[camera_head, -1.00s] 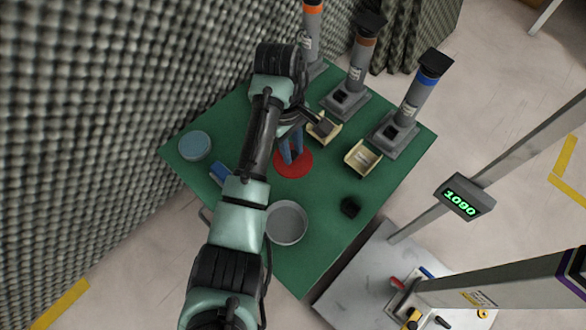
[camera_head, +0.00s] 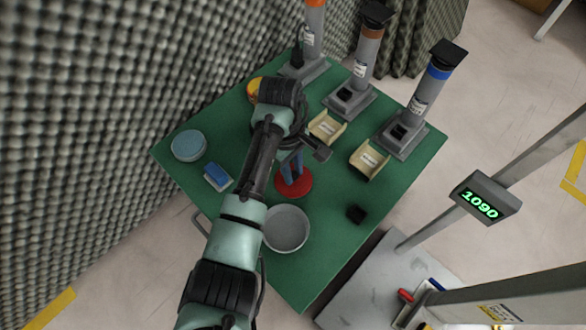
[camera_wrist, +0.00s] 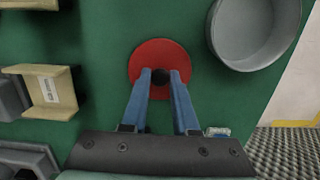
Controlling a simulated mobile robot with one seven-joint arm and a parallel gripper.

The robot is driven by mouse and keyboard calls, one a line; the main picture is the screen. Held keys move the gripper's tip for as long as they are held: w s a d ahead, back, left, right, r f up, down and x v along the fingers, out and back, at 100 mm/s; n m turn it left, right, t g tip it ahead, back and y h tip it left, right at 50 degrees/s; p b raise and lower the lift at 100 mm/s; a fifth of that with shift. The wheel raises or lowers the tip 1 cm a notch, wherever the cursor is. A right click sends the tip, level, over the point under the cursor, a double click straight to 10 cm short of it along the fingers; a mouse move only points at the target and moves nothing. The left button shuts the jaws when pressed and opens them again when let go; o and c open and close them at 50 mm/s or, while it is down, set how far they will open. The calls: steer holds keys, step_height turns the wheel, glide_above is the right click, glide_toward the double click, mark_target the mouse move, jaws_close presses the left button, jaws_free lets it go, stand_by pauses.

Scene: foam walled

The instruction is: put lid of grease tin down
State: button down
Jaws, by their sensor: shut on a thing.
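The lid is a red disc (camera_head: 295,185) with a black knob; it also shows in the wrist view (camera_wrist: 145,55), with the knob (camera_wrist: 160,75) at its middle. My gripper (camera_wrist: 160,76) has its two blue fingers on either side of the knob, shut on it. In the head view my gripper (camera_head: 291,165) points down at the lid over the green table. I cannot tell whether the lid touches the table. An open grey round tin (camera_head: 286,229) stands just below the lid in the head view; it is also at the upper right in the wrist view (camera_wrist: 250,30).
A blue-topped round thing (camera_head: 189,145) and a blue-and-white block (camera_head: 218,177) lie on the left. Two cream trays (camera_head: 368,160) stand before grey dispensers (camera_head: 408,115). A small black block (camera_head: 356,214) is to the right.

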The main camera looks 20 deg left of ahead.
steer(key=shift+f, duration=0.15)
steer(key=c, duration=0.7)
jaws_free()
steer(key=r+p, duration=0.2)
steer(key=r, duration=0.2)
steer(key=a+r+p, duration=0.1)
steer(key=r+p, duration=0.2)
steer(key=r, duration=0.1)
steer(key=r+p, duration=0.2)
steer(key=r, duration=0.2)
steer(key=shift+w+a+r, duration=0.15)
steer(key=shift+w, duration=0.1)
steer(key=shift+w, duration=0.1)
